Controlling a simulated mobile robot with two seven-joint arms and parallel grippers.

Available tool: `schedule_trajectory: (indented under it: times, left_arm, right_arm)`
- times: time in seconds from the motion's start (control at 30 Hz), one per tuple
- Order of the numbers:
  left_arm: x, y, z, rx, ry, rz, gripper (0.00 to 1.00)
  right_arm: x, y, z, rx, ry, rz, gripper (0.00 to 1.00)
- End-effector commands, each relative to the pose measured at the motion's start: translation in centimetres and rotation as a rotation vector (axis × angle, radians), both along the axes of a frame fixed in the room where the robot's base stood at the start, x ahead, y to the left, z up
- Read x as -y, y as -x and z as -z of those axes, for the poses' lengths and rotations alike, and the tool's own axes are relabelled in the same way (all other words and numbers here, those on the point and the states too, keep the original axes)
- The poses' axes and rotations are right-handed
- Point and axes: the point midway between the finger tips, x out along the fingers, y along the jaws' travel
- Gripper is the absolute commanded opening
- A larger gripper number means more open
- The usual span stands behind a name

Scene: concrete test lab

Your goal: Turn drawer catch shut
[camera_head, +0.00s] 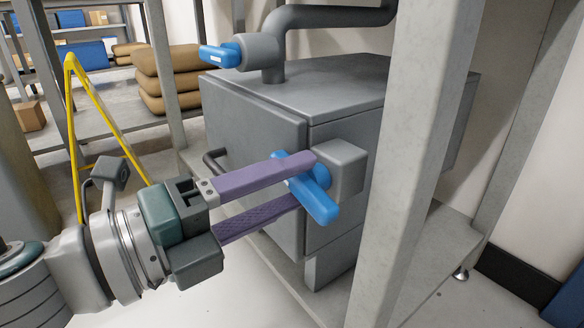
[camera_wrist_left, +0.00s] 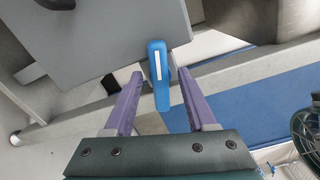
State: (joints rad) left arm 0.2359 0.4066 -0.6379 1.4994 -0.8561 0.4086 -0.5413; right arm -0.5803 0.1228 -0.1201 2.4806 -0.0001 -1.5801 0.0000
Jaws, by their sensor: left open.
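The drawer catch is a blue lever (camera_head: 320,205) on a grey block (camera_head: 347,165) at the front right edge of the grey cabinet (camera_head: 250,125). The lever slants down to the right in the head view. In the left wrist view the blue lever (camera_wrist_left: 161,92) stands between the two fingers, with a gap on each side. My left gripper (camera_head: 305,181) is open, its purple fingers reaching around the lever; it also shows in the left wrist view (camera_wrist_left: 160,76). The upper finger hides part of the lever in the head view. My right gripper is not in view.
A grey pipe (camera_head: 335,16) with a second blue lever (camera_head: 220,55) rises from the cabinet top. A concrete-grey post (camera_head: 415,150) stands close right of the catch. A dark handle (camera_head: 213,162) is on the cabinet front. A yellow frame (camera_head: 108,118) stands behind my left arm.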

Motion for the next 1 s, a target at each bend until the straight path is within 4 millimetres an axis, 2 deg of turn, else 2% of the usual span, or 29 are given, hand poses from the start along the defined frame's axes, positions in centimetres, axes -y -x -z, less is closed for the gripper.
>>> schedule_trajectory:
  times: [0.13, 0.4, 0.9, 1.0]
  left_arm:
    - [0.95, -0.68, 0.06, 0.0, 0.0, 0.0, 0.56]
    - [1.1, -0.78, -0.02, -0.001, -0.001, 0.0, 0.56]
    - [1.08, -0.77, -0.01, -0.001, 0.001, 0.0, 0.01]
    - [1.08, -0.76, -0.01, -0.001, 0.001, 0.0, 0.0]
  right_arm:
    - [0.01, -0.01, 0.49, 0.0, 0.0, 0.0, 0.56]
    - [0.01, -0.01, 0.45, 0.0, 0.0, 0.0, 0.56]
    - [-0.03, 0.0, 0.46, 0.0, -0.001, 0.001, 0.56]
    - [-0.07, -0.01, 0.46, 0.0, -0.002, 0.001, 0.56]
